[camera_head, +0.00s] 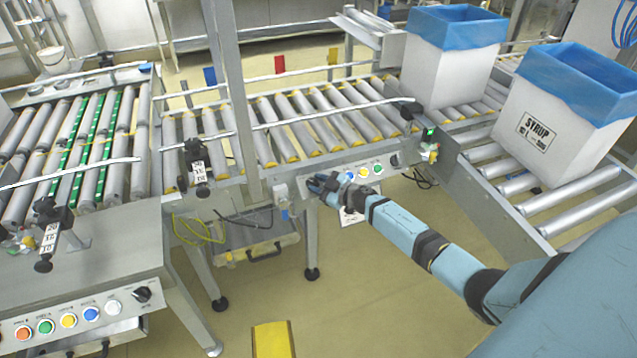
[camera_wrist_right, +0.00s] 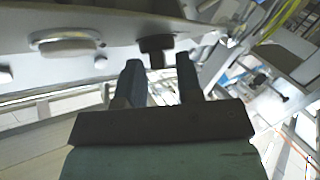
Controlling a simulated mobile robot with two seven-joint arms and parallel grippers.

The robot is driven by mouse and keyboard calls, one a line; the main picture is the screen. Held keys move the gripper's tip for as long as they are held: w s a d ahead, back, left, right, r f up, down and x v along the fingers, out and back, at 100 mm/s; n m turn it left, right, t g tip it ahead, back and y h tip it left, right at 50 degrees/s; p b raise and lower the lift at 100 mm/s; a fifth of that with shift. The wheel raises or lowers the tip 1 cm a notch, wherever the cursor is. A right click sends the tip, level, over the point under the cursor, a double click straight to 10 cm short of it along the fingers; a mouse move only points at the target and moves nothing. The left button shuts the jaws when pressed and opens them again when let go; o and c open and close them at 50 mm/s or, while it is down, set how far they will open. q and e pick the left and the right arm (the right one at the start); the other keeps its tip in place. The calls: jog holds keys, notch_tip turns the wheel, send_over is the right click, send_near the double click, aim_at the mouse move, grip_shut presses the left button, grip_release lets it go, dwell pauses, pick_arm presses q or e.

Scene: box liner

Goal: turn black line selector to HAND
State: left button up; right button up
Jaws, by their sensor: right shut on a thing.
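My right gripper (camera_head: 322,187) reaches to the left end of the control panel (camera_head: 338,171) on the front of the middle conveyor. It hides that end of the panel in the head view. In the right wrist view, a black selector knob (camera_wrist_right: 157,46) sticks out of the grey panel between the tips of my right gripper (camera_wrist_right: 160,68), which is shut on it. The knob's labels and the position it points to cannot be read. My left gripper is not in view.
The panel carries blue (camera_head: 350,175), green (camera_head: 377,168) and other buttons, with a black knob (camera_head: 394,160) at its right end. Another button panel (camera_head: 75,318) stands at the front left. Two blue-lined boxes (camera_head: 435,75) (camera_head: 545,135) stand on rollers at the right.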

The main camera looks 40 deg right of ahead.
jog(key=o, duration=0.6)
jog(key=shift+c, duration=0.2)
pick_arm(q)
jog(key=p, duration=0.3)
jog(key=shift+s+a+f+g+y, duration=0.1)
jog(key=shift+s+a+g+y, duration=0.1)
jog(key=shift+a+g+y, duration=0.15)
pick_arm(e)
jog(key=v, duration=1.3)
jog(key=shift+s, duration=0.4)
